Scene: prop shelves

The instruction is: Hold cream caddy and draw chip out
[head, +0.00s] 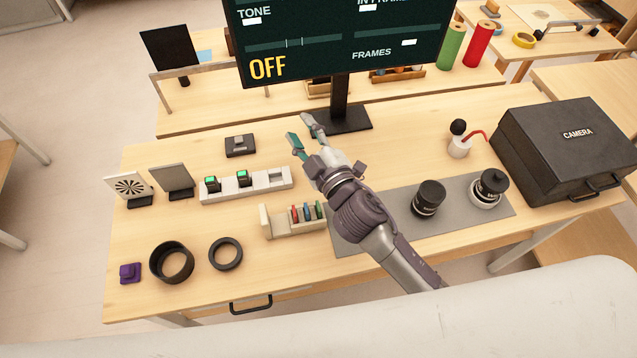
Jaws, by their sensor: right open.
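The cream caddy (270,228) stands on the wooden table, left of the grey mat. Several thin coloured chips stand in its right part, among them a red chip (294,213), a blue chip (307,212) and a green chip (318,209). My right gripper (301,131) is open and empty. Its teal-tipped fingers are apart, above the table and behind the caddy, pointing toward the monitor stand. My right forearm passes just right of the caddy, close to its right end. My left gripper is not in view.
A white rack (217,193) with green-topped blocks lies behind the caddy. Black rings (225,253) lie at front left. Lenses (428,198) stand on the grey mat (352,235); a black camera case (570,160) is at right. A monitor (340,50) stands behind.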

